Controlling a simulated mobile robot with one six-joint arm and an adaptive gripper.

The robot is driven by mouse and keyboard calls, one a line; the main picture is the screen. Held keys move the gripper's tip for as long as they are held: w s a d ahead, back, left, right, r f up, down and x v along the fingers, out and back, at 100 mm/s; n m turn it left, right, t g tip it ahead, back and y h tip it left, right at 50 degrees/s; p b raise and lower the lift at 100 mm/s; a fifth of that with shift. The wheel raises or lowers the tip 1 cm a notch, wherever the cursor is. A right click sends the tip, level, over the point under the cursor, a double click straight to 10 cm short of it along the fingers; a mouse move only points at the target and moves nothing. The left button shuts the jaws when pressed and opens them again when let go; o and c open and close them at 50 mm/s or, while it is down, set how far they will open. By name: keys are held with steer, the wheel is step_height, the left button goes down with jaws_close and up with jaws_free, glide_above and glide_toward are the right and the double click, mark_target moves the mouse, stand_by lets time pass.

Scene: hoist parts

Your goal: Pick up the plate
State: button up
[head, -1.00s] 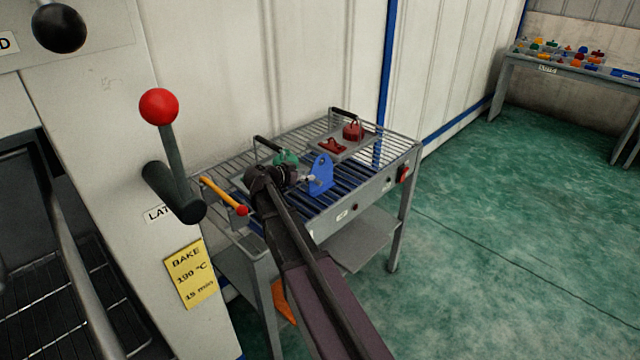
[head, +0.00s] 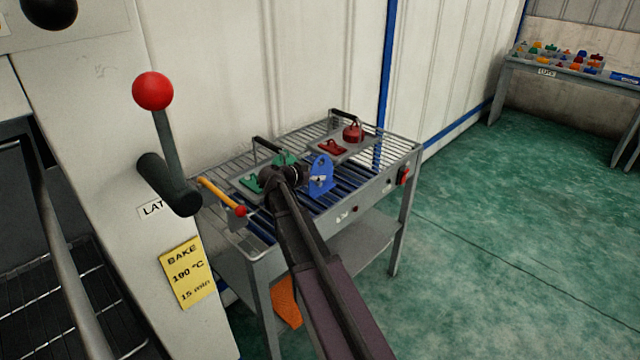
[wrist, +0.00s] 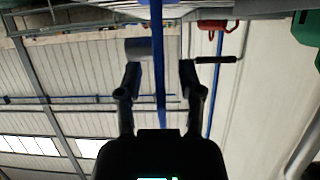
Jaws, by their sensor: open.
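An upright blue plate (head: 322,164) with a rounded top and a hole stands on the roller table. My gripper (head: 315,180) is open at the plate, reaching it from the left, with a fingertip in front of the plate's face. In the wrist view, the two fingers of my gripper (wrist: 158,80) are spread apart. A thin blue strip (wrist: 160,50) runs between them, apparently the plate seen edge-on, with space on both sides. I cannot tell whether either finger touches it.
On the roller table (head: 372,195), a grey tray (head: 318,148) holds red parts (head: 353,133). Another tray holds green parts (head: 285,158), partly behind my arm. A yellow lever with a red knob (head: 240,211) is at the near left. A red-knobbed lever (head: 153,91) stands at the left machine.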

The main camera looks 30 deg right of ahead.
steer(key=shift+x, duration=0.9)
steer(key=shift+a, duration=0.1)
jaws_close()
